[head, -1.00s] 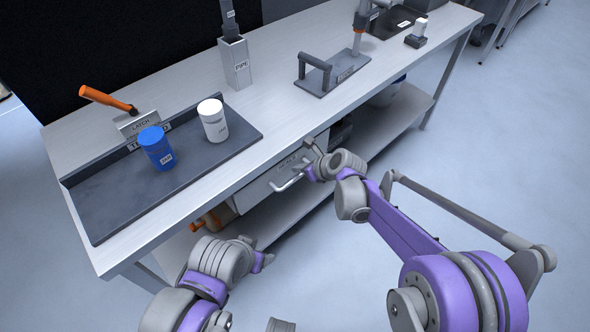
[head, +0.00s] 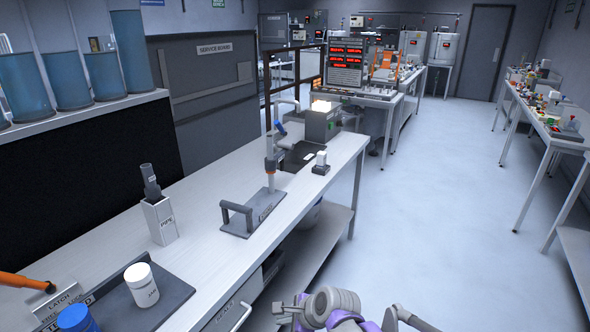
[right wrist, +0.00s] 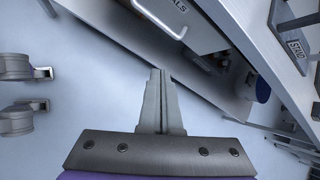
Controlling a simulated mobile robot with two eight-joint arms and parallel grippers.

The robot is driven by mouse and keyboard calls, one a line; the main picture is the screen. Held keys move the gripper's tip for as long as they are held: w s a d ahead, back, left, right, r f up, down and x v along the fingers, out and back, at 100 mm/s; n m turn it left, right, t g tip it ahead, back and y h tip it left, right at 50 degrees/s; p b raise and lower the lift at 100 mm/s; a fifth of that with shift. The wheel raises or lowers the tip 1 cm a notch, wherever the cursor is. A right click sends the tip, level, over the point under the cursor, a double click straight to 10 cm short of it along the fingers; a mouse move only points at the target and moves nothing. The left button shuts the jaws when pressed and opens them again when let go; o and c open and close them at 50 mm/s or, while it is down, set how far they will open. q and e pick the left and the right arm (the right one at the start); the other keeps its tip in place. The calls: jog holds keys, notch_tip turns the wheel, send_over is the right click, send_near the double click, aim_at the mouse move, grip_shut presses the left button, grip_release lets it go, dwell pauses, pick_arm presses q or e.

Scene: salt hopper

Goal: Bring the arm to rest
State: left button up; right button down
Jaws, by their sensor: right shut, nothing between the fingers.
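My right gripper (head: 287,309) shows at the bottom of the head view, in front of the bench and beside its drawer handle (head: 241,316). In the right wrist view its two fingers (right wrist: 158,75) are closed together with nothing between them. They point towards the bench's under-shelf and drawer, and the handle (right wrist: 160,20) is ahead of them, apart from the fingertips. My left gripper is outside the head view; grey arm parts at the left of the right wrist view (right wrist: 25,95) do not show its jaw state clearly.
The bench (head: 200,240) holds a white jar (head: 141,285), a blue jar (head: 76,319), a pipe holder (head: 159,220) and a stand (head: 254,212). An orange latch handle (head: 22,282) is at far left. Open floor (head: 450,220) lies to the right, before another table (head: 545,120).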

jog(key=s+d+r+n+h+p, duration=0.2)
jog(key=s+d+n+h, duration=0.1)
jog(key=s+d+n, duration=0.6)
jog(key=s+d+r+n+h+p, duration=0.2)
jog(key=s+d+n+h, duration=0.1)
jog(key=s+d+n, duration=0.6)
jog(key=s+d, duration=0.3)
jog(key=s, duration=0.1)
jog(key=shift+s+t, duration=0.3)
jog(key=shift+s, duration=0.1)
